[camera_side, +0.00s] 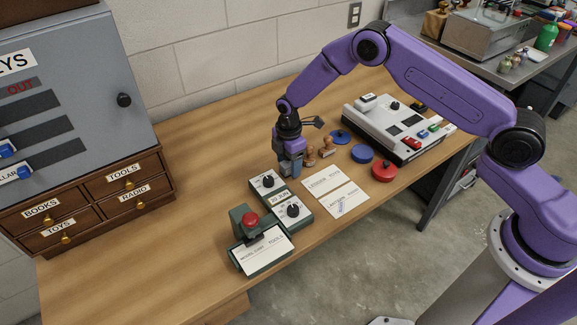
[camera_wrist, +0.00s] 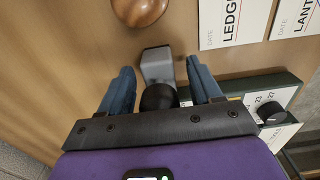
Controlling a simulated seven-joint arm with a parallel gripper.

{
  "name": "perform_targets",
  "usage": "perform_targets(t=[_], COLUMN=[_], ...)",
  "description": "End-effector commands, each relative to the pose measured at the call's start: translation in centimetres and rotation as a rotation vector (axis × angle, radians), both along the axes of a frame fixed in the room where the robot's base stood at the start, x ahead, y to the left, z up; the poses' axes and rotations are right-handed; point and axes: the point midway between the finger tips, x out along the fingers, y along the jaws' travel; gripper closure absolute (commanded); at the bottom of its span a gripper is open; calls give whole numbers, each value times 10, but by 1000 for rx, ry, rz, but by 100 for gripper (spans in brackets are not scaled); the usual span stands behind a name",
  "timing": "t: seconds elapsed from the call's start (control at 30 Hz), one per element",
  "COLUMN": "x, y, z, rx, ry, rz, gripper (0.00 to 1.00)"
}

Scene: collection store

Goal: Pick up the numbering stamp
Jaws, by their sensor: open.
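What looks like the numbering stamp (camera_wrist: 157,62), a grey metal body with a round black knob, stands on the wooden table in the wrist view. My gripper (camera_wrist: 160,70) is open, with one blue finger on each side of it. The fingers appear apart from it. In the side view my gripper (camera_side: 289,172) points down, low over the table behind the dial boxes. It hides the stamp there.
Wooden-handled stamps (camera_side: 326,149) stand just right of my gripper; one round handle (camera_wrist: 140,10) shows close ahead. Green dial boxes (camera_side: 268,184) are in front. Cards (camera_side: 322,180), blue and red ink pads (camera_side: 384,171) and a white machine (camera_side: 400,125) lie rightward.

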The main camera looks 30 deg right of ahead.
Motion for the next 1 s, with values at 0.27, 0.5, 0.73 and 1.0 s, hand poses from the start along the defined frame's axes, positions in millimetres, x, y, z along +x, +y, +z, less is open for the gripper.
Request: perform_targets(t=[0.27, 0.5, 0.73, 1.0], x=[0, 0, 0, 1], y=[0, 0, 0, 0], z=[-4, -4, -4, 10], rx=[0, 0, 1, 2], ry=[-1, -1, -2, -4], rz=[0, 0, 0, 0], gripper=[36, 92, 92, 92])
